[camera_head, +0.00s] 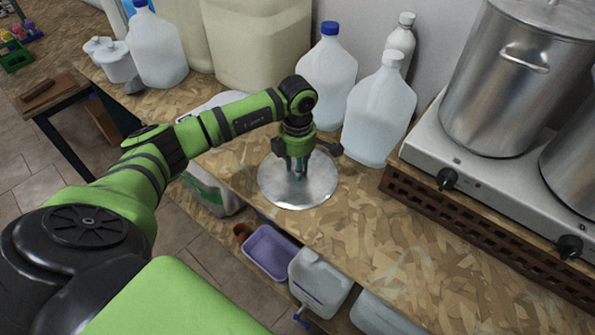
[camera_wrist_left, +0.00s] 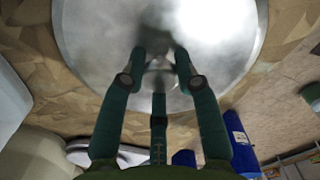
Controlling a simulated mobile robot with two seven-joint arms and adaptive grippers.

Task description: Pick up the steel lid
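The steel lid (camera_head: 275,191) is a round, shiny disc lying on the wood-chip board counter, close to its front edge. My left gripper (camera_head: 298,172) points down over the middle of the lid. In the left wrist view the lid (camera_wrist_left: 95,45) fills the upper part, and the green fingers of the left gripper (camera_wrist_left: 160,60) reach to its centre. Their tips stand apart, one on each side of the small grey knob, with another finger below it. I cannot tell whether they touch the knob. My right gripper is not in view.
Clear jugs (camera_head: 379,115) stand just behind the lid on the right. A hot plate (camera_head: 445,160) with steel pots (camera_head: 505,85) is further right. Below the counter's front edge are a purple bin (camera_head: 270,251) and more containers. Bare board lies right of the lid.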

